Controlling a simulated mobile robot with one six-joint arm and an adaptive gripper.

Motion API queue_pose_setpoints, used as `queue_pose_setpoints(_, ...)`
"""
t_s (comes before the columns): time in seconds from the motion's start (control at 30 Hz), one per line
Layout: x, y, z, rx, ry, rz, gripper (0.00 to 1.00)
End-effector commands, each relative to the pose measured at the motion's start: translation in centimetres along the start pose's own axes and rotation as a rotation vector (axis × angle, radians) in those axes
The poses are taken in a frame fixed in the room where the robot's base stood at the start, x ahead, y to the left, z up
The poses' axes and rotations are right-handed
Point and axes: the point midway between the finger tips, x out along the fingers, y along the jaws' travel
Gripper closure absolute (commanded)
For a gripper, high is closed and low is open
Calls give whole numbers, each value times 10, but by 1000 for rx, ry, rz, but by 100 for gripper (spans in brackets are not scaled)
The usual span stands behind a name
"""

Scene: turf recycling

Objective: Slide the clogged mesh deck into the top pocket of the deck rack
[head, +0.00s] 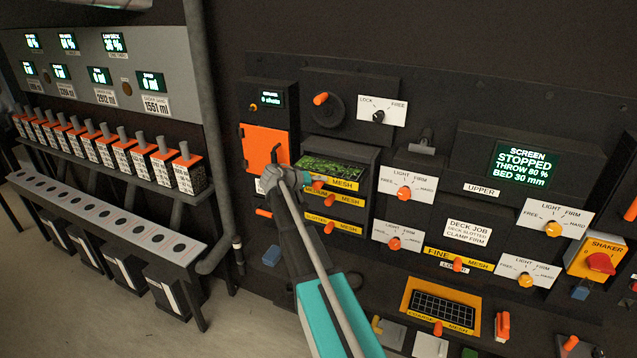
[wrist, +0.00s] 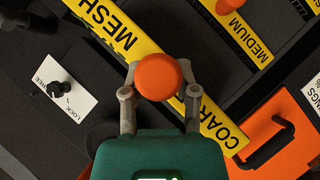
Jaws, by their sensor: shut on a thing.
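The clogged mesh deck (head: 331,169), green with turf on its mesh, is at the top of the dark deck rack (head: 372,168). Its yellow front strip reads COARSE MESH in the wrist view (wrist: 122,38). It appears partly inside the top pocket, with green mesh showing behind the strip; its exact depth is hard to tell. My gripper (head: 304,180) is shut on the deck's orange knob (wrist: 160,77). The medium mesh deck (head: 335,200) and slotted mesh deck (head: 335,225) sit in the pockets below. The rear of the clogged deck is hidden.
An orange door (head: 266,146) with a dark handle is close left of the rack. A LOCK/FREE dial (head: 379,116) is above. Light/firm/hard dials (head: 404,193) stand right. A black-mesh coarse deck (head: 438,307) lies lower right. Grey pipe (head: 215,130) runs at left.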

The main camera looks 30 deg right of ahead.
Motion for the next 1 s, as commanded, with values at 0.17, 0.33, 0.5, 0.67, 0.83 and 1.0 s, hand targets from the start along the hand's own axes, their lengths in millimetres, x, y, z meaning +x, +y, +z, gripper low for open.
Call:
queue_pose_setpoints(0.17, 0, 0, -1, 3, 7, 0, 100)
queue_pose_setpoints(0.33, 0, 0, -1, 3, 6, 1, 100)
queue_pose_setpoints(0.5, 1, 0, -2, 3, 6, 1, 100)
queue_pose_setpoints(0.67, 3, 0, -3, 3, 6, 1, 100)
queue_pose_setpoints(0.83, 5, 0, -5, 3, 6, 1, 100)
queue_pose_setpoints(1.0, 7, 0, -6, 3, 6, 1, 100)
